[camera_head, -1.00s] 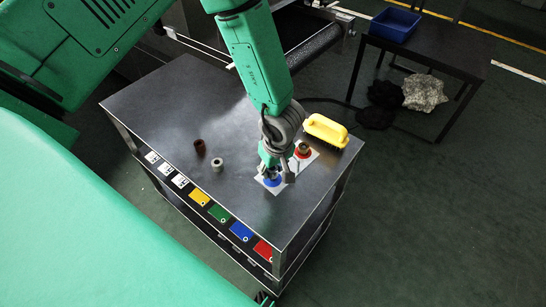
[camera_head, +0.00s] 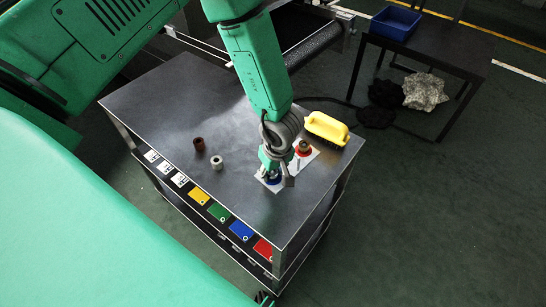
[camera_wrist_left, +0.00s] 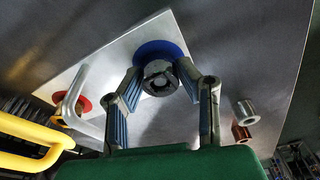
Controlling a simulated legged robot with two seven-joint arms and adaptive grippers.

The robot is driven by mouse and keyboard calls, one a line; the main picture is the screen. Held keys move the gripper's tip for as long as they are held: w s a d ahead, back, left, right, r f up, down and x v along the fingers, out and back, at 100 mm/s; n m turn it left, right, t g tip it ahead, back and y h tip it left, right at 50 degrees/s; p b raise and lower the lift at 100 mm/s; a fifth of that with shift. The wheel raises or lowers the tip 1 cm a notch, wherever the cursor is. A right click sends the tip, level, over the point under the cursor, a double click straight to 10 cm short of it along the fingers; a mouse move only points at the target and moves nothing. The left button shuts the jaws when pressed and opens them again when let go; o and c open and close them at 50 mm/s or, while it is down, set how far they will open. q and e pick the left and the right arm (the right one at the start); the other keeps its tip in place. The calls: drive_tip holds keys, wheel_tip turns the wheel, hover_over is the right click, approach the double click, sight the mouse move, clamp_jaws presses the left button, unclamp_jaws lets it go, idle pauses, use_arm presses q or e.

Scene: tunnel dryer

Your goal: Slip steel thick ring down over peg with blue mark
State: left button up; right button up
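The blue mark (camera_head: 273,180) is a disc on a white plate (camera_head: 264,186) near the table's front right. It also shows in the wrist view (camera_wrist_left: 158,49). My left gripper (camera_head: 277,178) points down over it. In the wrist view a dark grey thick steel ring (camera_wrist_left: 160,77) fills the gap between my left fingertips (camera_wrist_left: 159,70), over the blue disc. The fingers appear to press on its sides. The blue-marked peg is hidden by the ring and fingers, and I cannot tell how far the ring is over it. My right gripper is out of view.
A red-marked peg with a brownish ring (camera_head: 304,147) stands just behind. A yellow-handled brush (camera_head: 327,129) lies beyond it. A brown ring (camera_head: 199,145) and a pale grey ring (camera_head: 217,162) stand to the left. The table's left part (camera_head: 150,105) is clear.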

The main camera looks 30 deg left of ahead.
sight(276, 183)
use_arm(q)
drive_tip(key=o, duration=0.3)
drive_tip(key=shift+r, duration=0.15)
drive_tip(key=r, duration=0.3)
drive_tip(key=d+r, duration=0.1)
drive_tip(key=r, duration=0.3)
drive_tip(key=d+r, duration=0.1)
drive_tip(key=r, duration=0.3)
drive_tip(key=shift+s+r, duration=0.25)
drive_tip(key=shift+s, duration=0.05)
drive_tip(key=shift+s, duration=0.1)
